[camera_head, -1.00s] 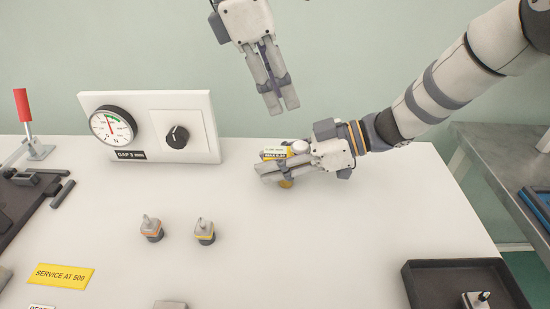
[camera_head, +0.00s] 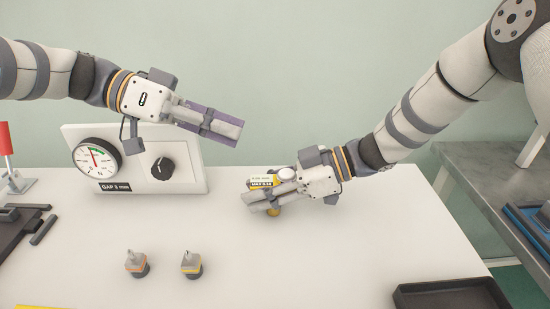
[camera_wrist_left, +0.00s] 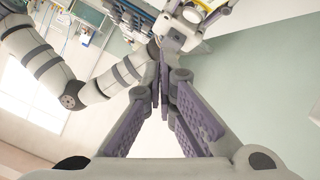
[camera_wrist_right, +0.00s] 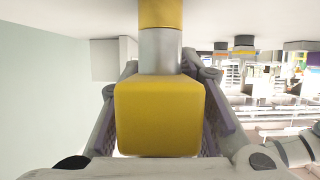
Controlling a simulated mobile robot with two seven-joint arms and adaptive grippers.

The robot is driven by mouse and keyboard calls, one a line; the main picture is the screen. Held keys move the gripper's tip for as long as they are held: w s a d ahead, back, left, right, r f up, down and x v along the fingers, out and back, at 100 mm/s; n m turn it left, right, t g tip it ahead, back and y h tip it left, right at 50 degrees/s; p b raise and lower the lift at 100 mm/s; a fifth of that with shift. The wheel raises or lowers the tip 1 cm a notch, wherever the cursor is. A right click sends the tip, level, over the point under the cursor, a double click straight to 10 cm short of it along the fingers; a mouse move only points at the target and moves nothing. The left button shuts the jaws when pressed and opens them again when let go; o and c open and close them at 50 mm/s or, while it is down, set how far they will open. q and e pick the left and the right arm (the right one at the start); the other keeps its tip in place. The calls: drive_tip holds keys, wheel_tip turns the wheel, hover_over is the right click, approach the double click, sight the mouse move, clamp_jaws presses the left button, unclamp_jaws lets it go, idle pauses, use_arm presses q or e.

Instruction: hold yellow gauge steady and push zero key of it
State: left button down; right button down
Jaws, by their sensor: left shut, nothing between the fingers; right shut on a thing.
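My right gripper (camera_head: 262,201) is shut on the gauge from the right. In the right wrist view the yellow gauge body (camera_wrist_right: 158,115) fills the space between the fingers, with a grey stem and a yellow end beyond it. My left gripper (camera_head: 240,132) is shut and empty, in the air above and left of the gauge, pointing right. Its closed fingertips also show in the left wrist view (camera_wrist_left: 163,88). The zero key cannot be made out clearly.
A white panel (camera_head: 190,184) with a dial (camera_head: 97,158) and a black knob (camera_head: 162,168) stands behind left. Two small grey parts, one orange-banded (camera_head: 137,263) and one yellow-banded (camera_head: 191,264), stand in front. A black tray (camera_head: 450,296) lies front right. The table around the gauge is clear.

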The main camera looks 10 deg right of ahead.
use_arm(q)
drive_tip(key=m, duration=0.2)
drive_tip(key=a+m+h, duration=0.1)
drive_tip(key=m, duration=0.1)
drive_tip(key=w+a+m+h, duration=0.1)
drive_tip(key=shift+m+t, duration=0.3)
drive_tip(key=shift+m, duration=0.1)
drive_tip(key=shift+d, duration=0.15)
hover_over(287, 175)
drive_tip(key=a, duration=0.3)
drive_tip(key=shift+w+d+f, duration=0.1)
drive_tip(key=shift+w+f, duration=0.05)
drive_tip(key=shift+f, duration=0.45)
drive_tip(key=shift+w+d+f, duration=0.1)
drive_tip(key=shift+f, duration=0.45)
drive_tip(key=f, duration=0.3)
drive_tip(key=shift+d+f, duration=0.15)
drive_tip(key=shift+d, duration=0.15)
drive_tip(key=shift+f, duration=0.4)
